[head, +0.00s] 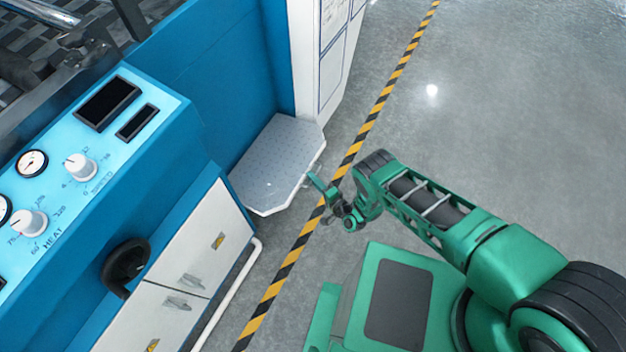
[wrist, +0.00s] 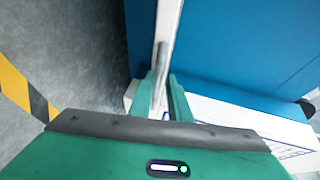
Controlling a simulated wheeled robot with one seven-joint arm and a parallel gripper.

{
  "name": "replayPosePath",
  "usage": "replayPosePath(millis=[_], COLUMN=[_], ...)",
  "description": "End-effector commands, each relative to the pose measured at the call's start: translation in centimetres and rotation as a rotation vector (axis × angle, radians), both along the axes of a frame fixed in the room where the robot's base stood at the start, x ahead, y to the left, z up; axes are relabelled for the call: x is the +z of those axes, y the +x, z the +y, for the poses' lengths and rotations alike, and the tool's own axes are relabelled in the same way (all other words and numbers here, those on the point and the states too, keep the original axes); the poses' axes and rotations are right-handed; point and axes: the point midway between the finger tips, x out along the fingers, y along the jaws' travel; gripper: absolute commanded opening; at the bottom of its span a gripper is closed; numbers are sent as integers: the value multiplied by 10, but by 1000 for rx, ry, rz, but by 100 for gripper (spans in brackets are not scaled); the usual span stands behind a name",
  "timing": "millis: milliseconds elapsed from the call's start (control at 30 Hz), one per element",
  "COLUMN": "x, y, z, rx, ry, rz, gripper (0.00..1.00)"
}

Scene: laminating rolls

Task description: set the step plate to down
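The step plate (head: 275,165) is a light grey, dotted plate with cut corners. It juts out from the blue machine's side in the head view, its broad face turned up toward the camera. A small handle shows at its outer edge. My gripper (head: 325,190) is at that edge, near the handle. In the wrist view, the two green fingers of my gripper (wrist: 164,82) stand apart on either side of a thin grey bar (wrist: 160,62), seemingly the handle. A narrow gap shows beside the bar, and firm contact is not visible.
The blue machine panel (head: 215,80) and white cabinet doors (head: 205,240) border the plate. A white cabinet (head: 325,50) stands beyond it. A white pipe (head: 228,300) runs low along the machine. Open grey floor (head: 500,110) lies right of the yellow-black stripe (head: 372,120).

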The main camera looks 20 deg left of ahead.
Motion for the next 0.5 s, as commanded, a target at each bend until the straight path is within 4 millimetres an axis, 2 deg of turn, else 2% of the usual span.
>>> replayPosePath(millis=[333,500], x=[1,2], y=[2,-6], z=[-1,-9], rx=[-3,1], ry=[1,-1], rz=[-5,-4], gripper=[28,28])
